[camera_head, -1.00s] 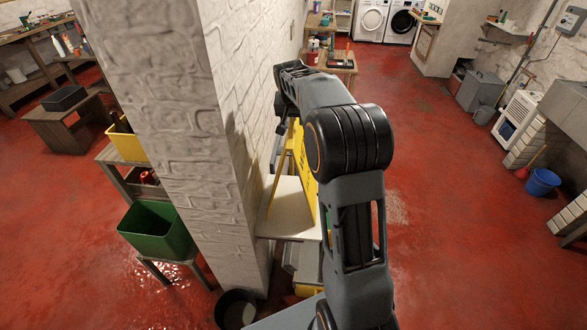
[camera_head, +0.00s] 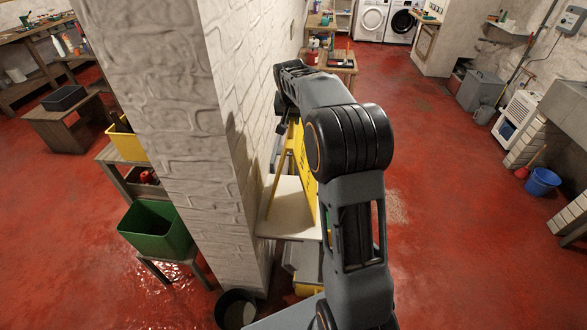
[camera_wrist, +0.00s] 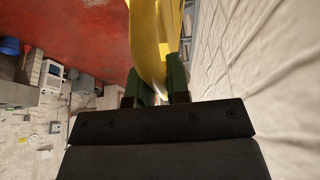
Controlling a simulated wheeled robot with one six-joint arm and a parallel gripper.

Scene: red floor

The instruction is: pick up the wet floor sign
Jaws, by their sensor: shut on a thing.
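The yellow wet floor sign (camera_head: 301,163) stands spread and upright on a small pale-topped stand (camera_head: 290,212) beside the white brick pillar in the head view. My arm hides its right side and upper part. In the wrist view the sign's yellow edge (camera_wrist: 150,45) runs down between the two green fingers. My gripper (camera_wrist: 157,88) is shut on the sign near its top. In the head view the fingers are hidden behind my arm.
The white brick pillar (camera_head: 175,130) rises close to the left of the sign. A green bin (camera_head: 157,230) and a yellow bin (camera_head: 125,143) sit on shelves left of it. A dark bucket (camera_head: 236,309) stands at the pillar's foot. The red floor to the right is open.

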